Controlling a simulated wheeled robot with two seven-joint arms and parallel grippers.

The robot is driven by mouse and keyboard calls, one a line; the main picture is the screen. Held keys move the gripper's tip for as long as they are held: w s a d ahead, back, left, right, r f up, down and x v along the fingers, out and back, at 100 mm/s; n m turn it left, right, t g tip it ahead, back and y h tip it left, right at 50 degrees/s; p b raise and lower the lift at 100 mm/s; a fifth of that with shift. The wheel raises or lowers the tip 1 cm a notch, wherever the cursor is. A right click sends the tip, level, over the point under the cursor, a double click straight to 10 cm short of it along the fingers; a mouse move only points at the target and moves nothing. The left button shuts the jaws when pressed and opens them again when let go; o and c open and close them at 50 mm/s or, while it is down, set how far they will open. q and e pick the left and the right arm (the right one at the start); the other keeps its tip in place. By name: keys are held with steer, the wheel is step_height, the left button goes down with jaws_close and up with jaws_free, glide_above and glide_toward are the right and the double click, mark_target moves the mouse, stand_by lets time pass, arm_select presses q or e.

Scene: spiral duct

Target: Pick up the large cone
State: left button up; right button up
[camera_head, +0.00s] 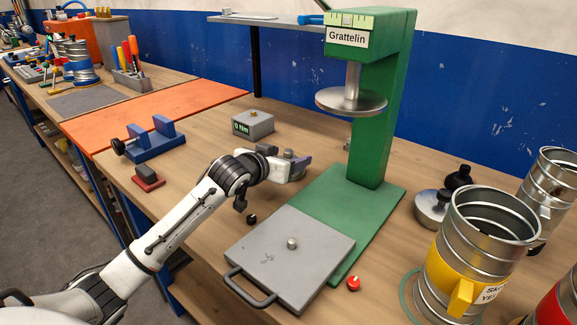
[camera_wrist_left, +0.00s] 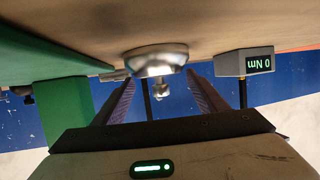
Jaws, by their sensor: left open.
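A shiny metal cone-like piece (camera_wrist_left: 155,60) with a small round knob shows in the left wrist view, which looks upside down. It rests on the table, ahead of and between my fingers. My left gripper (camera_head: 286,160) is open, low over the table left of the green press; its spread fingers also show in the left wrist view (camera_wrist_left: 160,82). The knob lies between the finger lines with gaps on both sides, and I see no contact. In the head view my gripper mostly hides this piece. I cannot tell whether it is the large cone. My right gripper is not in view.
The green press (camera_head: 372,115) stands right of my gripper. A grey plate with a handle (camera_head: 290,255) lies in front. A torque box (camera_head: 253,124) sits behind, a blue vise (camera_head: 155,142) to the left. Metal ducts (camera_head: 472,240) and a knobbed lid (camera_head: 433,207) stand right.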

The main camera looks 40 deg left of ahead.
arm_select(q)
steer(key=shift+w+f, duration=0.1)
steer(key=shift+w, duration=0.2)
steer(key=shift+c, duration=0.3)
